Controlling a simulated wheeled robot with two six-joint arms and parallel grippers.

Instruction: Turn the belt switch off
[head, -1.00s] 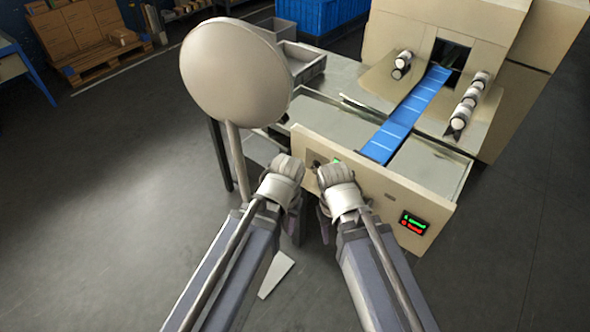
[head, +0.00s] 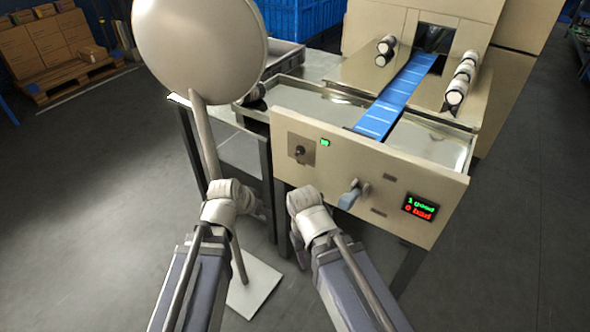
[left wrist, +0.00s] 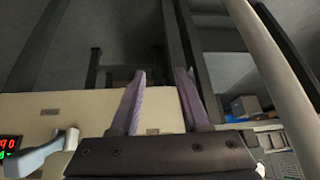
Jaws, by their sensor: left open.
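The machine's beige front panel (head: 430,185) carries a small dark toggle switch (head: 300,150) on a square plate at its left end, beside a lit green lamp (head: 325,142). A grey lever handle (head: 350,194) sits lower, near the middle of the panel; it also shows in the left wrist view (left wrist: 40,155). I cannot read a label on either control. My left gripper (left wrist: 160,75) is open and empty. In the head view it is low and left of the panel, apart from both controls. My right gripper (head: 298,250) is below the panel, its fingers mostly hidden by its wrist.
A blue belt (head: 395,100) runs into the machine. A display (head: 420,207) reads 1 good, 0 bad. A large round disc (head: 200,45) on a pole with a white base (head: 255,290) stands close by my left arm. Dark frame legs (head: 267,190) stand behind the grippers.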

